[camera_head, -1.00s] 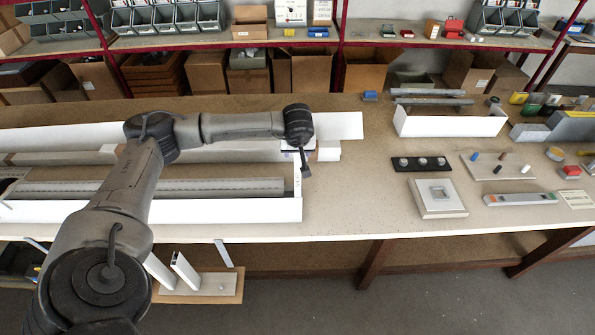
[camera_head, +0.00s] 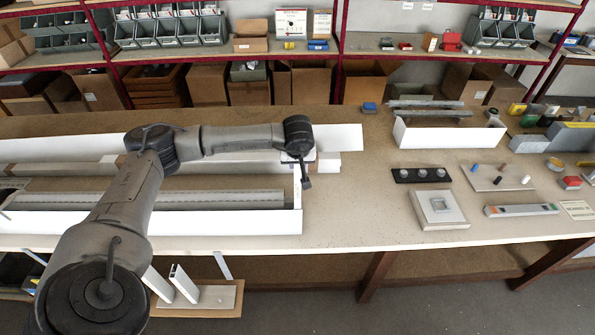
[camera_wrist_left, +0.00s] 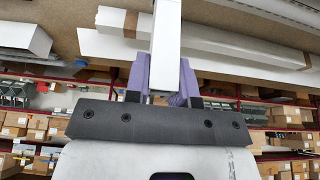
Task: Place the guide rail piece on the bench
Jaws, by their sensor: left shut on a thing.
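The guide rail piece is a white straight profile (camera_wrist_left: 165,35) in the left wrist view. My left gripper (camera_wrist_left: 163,82), with purple fingers, is shut on its near end, and the piece runs away from the fingers toward the bench. In the head view my left gripper (camera_head: 304,170) is over the bench (camera_head: 365,195), by the right end of the long white tray frame; the wrist partly hides it. My right gripper is not in view.
A long white tray frame (camera_head: 230,222) holding grey profiles fills the bench's left part. A small white block (camera_head: 326,163) sits near the gripper. A black strip with knobs (camera_head: 420,175) and a white square plate (camera_head: 438,209) lie right. The bench between is clear.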

